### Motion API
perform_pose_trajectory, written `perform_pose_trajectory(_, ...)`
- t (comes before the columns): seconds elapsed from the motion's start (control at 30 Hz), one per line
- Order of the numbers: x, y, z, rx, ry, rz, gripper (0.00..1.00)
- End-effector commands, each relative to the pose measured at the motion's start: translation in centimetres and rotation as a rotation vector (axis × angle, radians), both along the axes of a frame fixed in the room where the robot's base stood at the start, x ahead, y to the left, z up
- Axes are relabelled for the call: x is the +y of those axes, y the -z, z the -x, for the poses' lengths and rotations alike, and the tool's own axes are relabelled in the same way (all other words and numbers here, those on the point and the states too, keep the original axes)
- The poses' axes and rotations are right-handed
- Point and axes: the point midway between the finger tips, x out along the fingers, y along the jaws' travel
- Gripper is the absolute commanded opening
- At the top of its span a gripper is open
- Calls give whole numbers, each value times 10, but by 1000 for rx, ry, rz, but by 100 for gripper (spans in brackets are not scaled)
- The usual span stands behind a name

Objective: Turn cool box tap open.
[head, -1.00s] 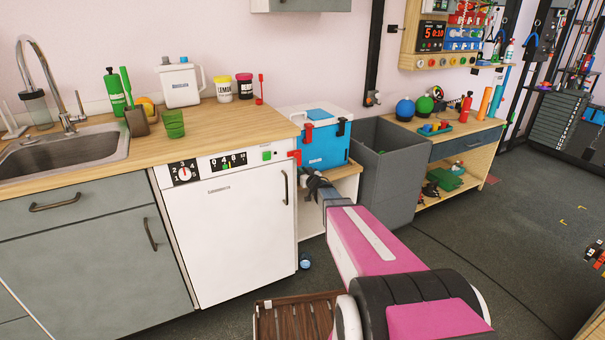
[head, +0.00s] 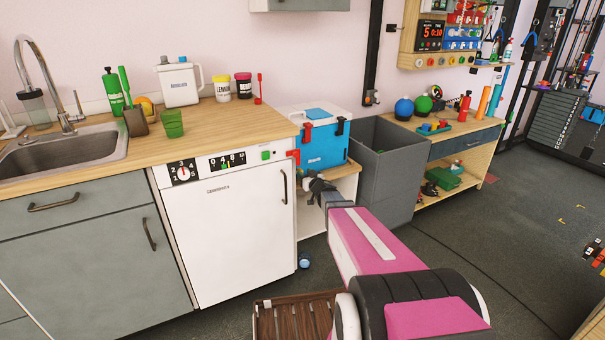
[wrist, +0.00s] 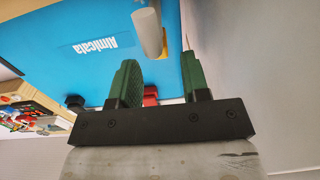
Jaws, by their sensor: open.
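The blue cool box (head: 322,145) with a pale lid stands on a low wooden shelf right of the white dishwasher. Its blue face (wrist: 100,45) with white lettering fills much of the wrist view. A pale grey cylinder (wrist: 148,32) sticks out from this face, just beyond my fingertips; I cannot tell whether it is part of the tap. A small red part (wrist: 150,92) shows behind and between my fingers. My gripper (wrist: 160,62) is open, with green fingers apart and nothing held. In the head view my gripper (head: 318,185) is low in front of the box, and the tap cannot be made out.
The white dishwasher (head: 230,240) and wooden counter (head: 222,118) bound the space on the left. A tall grey bin (head: 382,170) stands close on the right. A brown slatted crate (head: 292,318) sits on the floor below my arm.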

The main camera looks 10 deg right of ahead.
Motion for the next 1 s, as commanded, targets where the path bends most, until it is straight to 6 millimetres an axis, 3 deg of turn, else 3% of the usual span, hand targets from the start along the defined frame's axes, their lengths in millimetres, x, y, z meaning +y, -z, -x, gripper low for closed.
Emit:
perform_pose_trajectory(0.2, -13, -2, 44, 1, 1, 1, 43)
perform_pose_trajectory(0.4, -23, -1, 68, 1, 0, 1, 43)
perform_pose_trajectory(0.83, -25, 0, 71, 4, 8, 3, 43)
perform_pose_trajectory(1.0, -33, 0, 75, 59, 102, 25, 43)
